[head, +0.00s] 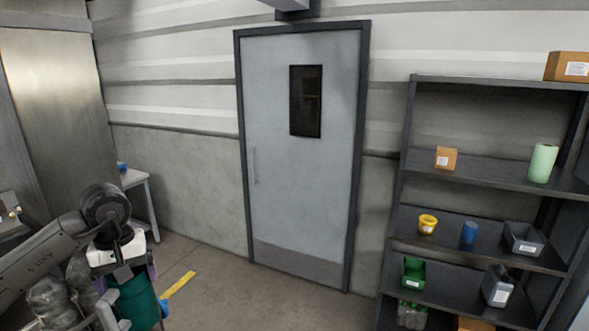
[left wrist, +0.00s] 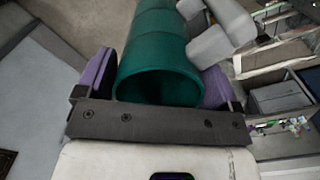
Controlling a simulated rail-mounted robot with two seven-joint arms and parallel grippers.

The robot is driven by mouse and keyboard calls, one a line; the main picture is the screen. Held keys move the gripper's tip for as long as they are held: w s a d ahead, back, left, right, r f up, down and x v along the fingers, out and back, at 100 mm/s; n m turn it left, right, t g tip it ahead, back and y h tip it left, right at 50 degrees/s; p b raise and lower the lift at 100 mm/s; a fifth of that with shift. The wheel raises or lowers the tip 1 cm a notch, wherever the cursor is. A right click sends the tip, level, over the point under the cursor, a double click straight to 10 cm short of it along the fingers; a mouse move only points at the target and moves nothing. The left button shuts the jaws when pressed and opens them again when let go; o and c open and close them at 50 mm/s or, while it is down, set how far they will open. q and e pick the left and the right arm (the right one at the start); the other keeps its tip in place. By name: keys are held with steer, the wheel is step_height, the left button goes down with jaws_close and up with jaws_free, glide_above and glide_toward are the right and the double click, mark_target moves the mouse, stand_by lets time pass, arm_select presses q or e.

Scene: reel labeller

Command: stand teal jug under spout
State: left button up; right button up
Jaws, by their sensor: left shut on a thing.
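The teal jug (head: 137,300) is at the lower left of the head view, its lower part cut off by the picture edge. My left gripper (head: 124,274) is shut on it, just below the white gripper body. In the left wrist view the jug (left wrist: 155,50) lies between the two purple finger pads of the gripper (left wrist: 160,85), with its open round end towards the camera. A light grey blocky part (left wrist: 217,40) overlaps the jug's right side there; I cannot tell what it is. No spout shows. My right gripper is not identifiable in either view.
A dark shelf rack (head: 480,170) with tubs, boxes and bottles stands at the right. A closed grey door (head: 300,170) is in the back wall. A small table (head: 134,179) stands at the left.

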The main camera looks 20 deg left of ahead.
arm_select(q)
steer(key=w+d+f+m, duration=0.1)
steer(key=d+f+m, duration=0.1)
steer(key=d, duration=0.4)
steer(key=d+f+m, duration=0.2)
steer(key=d+m, duration=0.1)
steer(key=d, duration=0.3)
steer(key=shift+w+d+f, duration=0.25)
steer(key=shift+w, duration=0.15)
steer(key=d+f+m, duration=0.1)
steer(key=d+f, duration=0.1)
steer(key=d, duration=0.3)
steer(key=s+d+f+m, duration=0.1)
steer(key=d+m, duration=0.1)
steer(key=d, duration=0.3)
steer(key=d+f+m, duration=0.1)
steer(key=d+f, duration=0.1)
steer(key=d, duration=0.3)
steer(key=shift+s+d+f+m, duration=0.1)
steer(key=shift+s+f+m, duration=0.2)
steer(key=shift+s+f, duration=0.1)
steer(key=shift+s+d+r+p, duration=0.15)
steer(key=shift+s+r+p, duration=2.15)
steer(key=shift+p, duration=0.9)
steer(key=shift+s+d+r+p, duration=0.1)
steer(key=shift+s+r+p, duration=2.1)
steer(key=shift+p, duration=0.95)
